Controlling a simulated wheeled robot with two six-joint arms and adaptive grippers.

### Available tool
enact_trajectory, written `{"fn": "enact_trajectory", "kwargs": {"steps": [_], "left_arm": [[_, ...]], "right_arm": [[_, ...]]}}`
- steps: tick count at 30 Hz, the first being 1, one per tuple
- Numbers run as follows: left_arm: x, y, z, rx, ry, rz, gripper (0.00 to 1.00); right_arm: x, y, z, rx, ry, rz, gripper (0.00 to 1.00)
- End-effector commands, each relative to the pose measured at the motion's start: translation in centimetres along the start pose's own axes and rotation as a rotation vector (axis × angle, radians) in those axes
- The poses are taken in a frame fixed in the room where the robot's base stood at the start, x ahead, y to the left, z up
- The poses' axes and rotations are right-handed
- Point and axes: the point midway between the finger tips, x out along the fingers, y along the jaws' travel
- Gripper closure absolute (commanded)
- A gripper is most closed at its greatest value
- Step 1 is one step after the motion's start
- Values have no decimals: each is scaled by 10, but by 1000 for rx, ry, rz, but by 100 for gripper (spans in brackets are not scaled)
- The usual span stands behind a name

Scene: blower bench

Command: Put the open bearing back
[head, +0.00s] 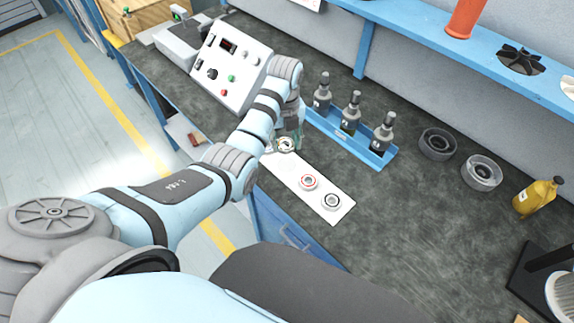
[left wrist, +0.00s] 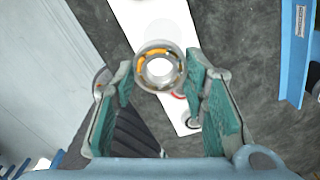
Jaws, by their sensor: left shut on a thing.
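The open bearing (left wrist: 159,67) is a metal ring with an orange cage and balls showing. My left gripper (head: 287,142) is shut on it, and its green-padded fingers flank the ring in the left wrist view. The bearing also shows at the fingertips in the head view (head: 286,146). It appears held over the far end of a white card (head: 288,170) on the bench; the exact gap is hard to tell. A red-sealed bearing (head: 308,182) and a black-sealed bearing (head: 331,202) lie on the card. My right gripper is out of view.
A blue rack (head: 374,158) with several dark bottles stands just right of the card. A control box (head: 232,68) is behind my left arm. Two grey rings (head: 481,172) and a yellow bottle (head: 536,197) stand further right. The dark bench (head: 420,240) is clear in front.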

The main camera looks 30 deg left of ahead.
Motion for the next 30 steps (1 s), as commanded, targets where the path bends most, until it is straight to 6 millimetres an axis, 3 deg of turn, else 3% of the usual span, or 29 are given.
{"fn": "enact_trajectory", "kwargs": {"steps": [3,12,24,25,28,30], "left_arm": [[33,-1,1,-1,3,3,96],[85,0,2,-3,1,2,96],[91,1,2,-4,0,1,96],[90,1,2,-4,0,1,56],[90,1,2,-4,0,1,40],[90,1,2,-4,0,1,40]], "right_arm": [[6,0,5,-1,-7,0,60],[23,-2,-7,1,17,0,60],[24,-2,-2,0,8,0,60],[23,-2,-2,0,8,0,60],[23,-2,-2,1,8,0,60],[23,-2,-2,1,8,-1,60]]}}
